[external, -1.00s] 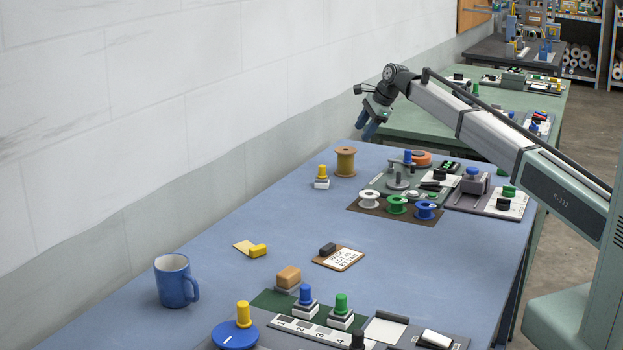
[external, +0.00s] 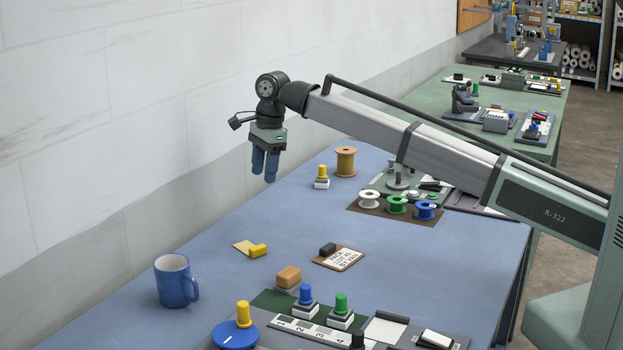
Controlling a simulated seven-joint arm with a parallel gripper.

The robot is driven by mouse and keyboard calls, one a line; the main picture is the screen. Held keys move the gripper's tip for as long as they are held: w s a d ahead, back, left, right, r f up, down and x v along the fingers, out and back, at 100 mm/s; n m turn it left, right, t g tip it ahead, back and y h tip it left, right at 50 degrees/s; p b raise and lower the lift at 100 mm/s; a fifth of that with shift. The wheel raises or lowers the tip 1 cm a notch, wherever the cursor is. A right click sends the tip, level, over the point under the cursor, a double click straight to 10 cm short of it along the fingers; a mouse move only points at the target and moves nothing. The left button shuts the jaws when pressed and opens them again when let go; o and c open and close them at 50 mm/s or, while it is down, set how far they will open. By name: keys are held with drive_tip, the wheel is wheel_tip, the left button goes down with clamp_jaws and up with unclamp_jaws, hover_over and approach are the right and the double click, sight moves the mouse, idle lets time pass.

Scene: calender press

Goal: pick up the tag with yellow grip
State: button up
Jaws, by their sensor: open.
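The tag with yellow grip (external: 257,251) lies flat on the blue table, left of the middle. It has a tan card and a yellow block grip at its right end. My gripper (external: 264,178) is open and empty, with its blue fingers pointing down. In the picture it is above the tag, high over the far left part of the table and apart from everything.
A labelled tag with a black grip (external: 339,257) lies to the right. A blue mug (external: 175,281) stands at the left front. An orange-brown block (external: 288,278) and a stamp board (external: 300,330) are in front. A yellow stamp (external: 322,177) and wooden spool (external: 345,161) stand behind. Table around the tag is clear.

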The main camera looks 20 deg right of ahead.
drive_tip(key=r+h, duration=0.1)
drive_tip(key=r, duration=0.1)
hover_over(251, 249)
drive_tip(key=shift+n, duration=0.3)
drive_tip(key=f, duration=0.9)
drive_tip(key=shift+a, duration=0.25)
drive_tip(key=shift+s+d+f, duration=0.1)
drive_tip(key=shift+d+f, duration=0.05)
drive_tip(key=shift+f, duration=1.2)
drive_tip(key=shift+d+f, duration=0.1)
drive_tip(key=shift+f, duration=1.2)
drive_tip(key=shift+c, duration=0.5)
clamp_jaws()
